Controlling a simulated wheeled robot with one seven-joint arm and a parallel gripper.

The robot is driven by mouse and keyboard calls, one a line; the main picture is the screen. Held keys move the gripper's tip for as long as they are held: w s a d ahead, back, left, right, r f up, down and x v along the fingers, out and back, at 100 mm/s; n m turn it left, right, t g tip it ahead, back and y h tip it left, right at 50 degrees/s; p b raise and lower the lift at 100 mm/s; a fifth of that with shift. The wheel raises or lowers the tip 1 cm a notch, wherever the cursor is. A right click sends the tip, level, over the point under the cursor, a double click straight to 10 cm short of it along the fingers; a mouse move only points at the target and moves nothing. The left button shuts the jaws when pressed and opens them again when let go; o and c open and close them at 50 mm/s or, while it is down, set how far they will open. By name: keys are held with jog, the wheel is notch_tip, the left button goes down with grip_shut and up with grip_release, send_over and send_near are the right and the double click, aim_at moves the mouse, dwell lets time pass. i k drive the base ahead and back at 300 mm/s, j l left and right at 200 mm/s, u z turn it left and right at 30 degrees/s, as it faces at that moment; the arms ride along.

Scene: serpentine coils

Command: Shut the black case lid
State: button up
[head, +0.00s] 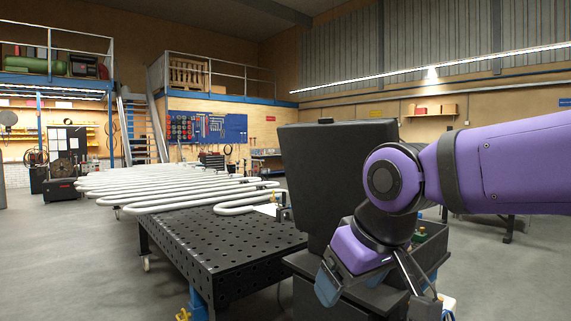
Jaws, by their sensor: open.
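The black case stands open in the head view. Its lid (322,165) is raised nearly upright, a broad dark panel left of and behind my wrist. The case's lower part (432,248) shows to the right of my wrist, with small items inside, one of them green. My purple arm comes in from the right and bends down in front of the lid, covering its right part and much of the case. My gripper (424,296) is low in front of the case, open, with nothing seen between its fingers. I cannot tell whether it touches the case.
A black perforated welding table (225,248) stands left of the case, with long grey serpentine coils (165,190) at its far end. A dark stand (345,303) is below the case. Open grey floor (70,270) lies to the left.

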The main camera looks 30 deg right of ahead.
aim_at(324, 161)
jog(key=j+z, duration=0.2)
jog(key=z, duration=0.2)
jog(key=i+j+z, duration=0.1)
jog(key=j+z, duration=0.4)
jog(key=z, duration=0.3)
